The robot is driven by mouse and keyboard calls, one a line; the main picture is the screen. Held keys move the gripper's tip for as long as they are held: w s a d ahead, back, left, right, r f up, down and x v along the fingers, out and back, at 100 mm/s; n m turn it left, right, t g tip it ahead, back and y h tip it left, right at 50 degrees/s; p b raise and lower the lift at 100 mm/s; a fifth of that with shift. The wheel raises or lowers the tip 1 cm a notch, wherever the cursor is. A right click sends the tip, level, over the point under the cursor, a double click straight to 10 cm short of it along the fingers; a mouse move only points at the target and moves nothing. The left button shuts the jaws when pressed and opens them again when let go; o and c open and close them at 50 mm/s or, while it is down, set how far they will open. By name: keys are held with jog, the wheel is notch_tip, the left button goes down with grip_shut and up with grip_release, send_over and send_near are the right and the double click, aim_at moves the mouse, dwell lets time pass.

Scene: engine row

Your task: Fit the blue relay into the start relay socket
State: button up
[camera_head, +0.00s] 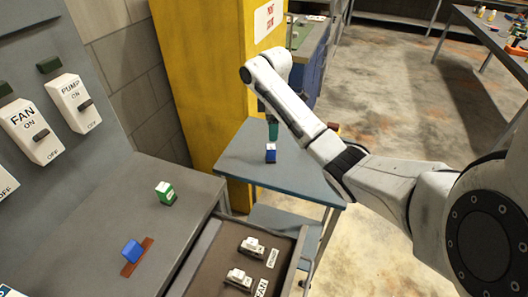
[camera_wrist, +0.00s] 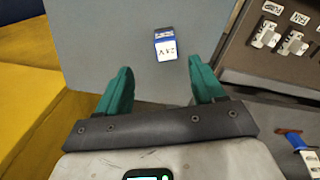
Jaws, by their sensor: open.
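A blue relay (camera_head: 271,153) with a white face stands on the small grey side table. In the wrist view the blue relay (camera_wrist: 165,45) lies beyond my fingertips, and its label is too small to read surely. My gripper (camera_head: 272,131) has green fingers and hangs just above and behind the relay in the head view. In the wrist view my gripper (camera_wrist: 162,70) is open, with nothing between the fingers. Another blue block (camera_head: 132,251) sits on a red-brown strip on the bench. No socket is legibly marked start.
An open drawer (camera_head: 292,232) holds two white-and-dark units labelled pump (camera_head: 252,247) and fan (camera_head: 239,279). A green-and-white block (camera_head: 166,193) stands on the bench. A yellow cabinet (camera_head: 205,80) rises behind the side table (camera_head: 310,181). Wall switches fan (camera_head: 33,131) and pump (camera_head: 75,103) are at left.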

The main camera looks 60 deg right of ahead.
aim_at(271, 147)
notch_tip(271, 147, down, 5)
jog(key=shift+a+r+b, duration=0.1)
jog(key=shift+b, duration=0.9)
jog(key=shift+s+a+f+p, duration=0.1)
jog(key=shift+a+f+p, duration=0.1)
jog(key=shift+f, duration=0.75)
jog(key=shift+w+a+f+p, duration=0.1)
jog(key=shift+f+p, duration=0.1)
jog(key=shift+f, duration=0.7)
jog(key=shift+s+a+f+p, duration=0.1)
jog(key=shift+f+p, duration=0.1)
jog(key=shift+f, duration=0.75)
jog(key=shift+c, duration=0.5)
jog(key=c, duration=1)
jog(key=shift+r, duration=0.15)
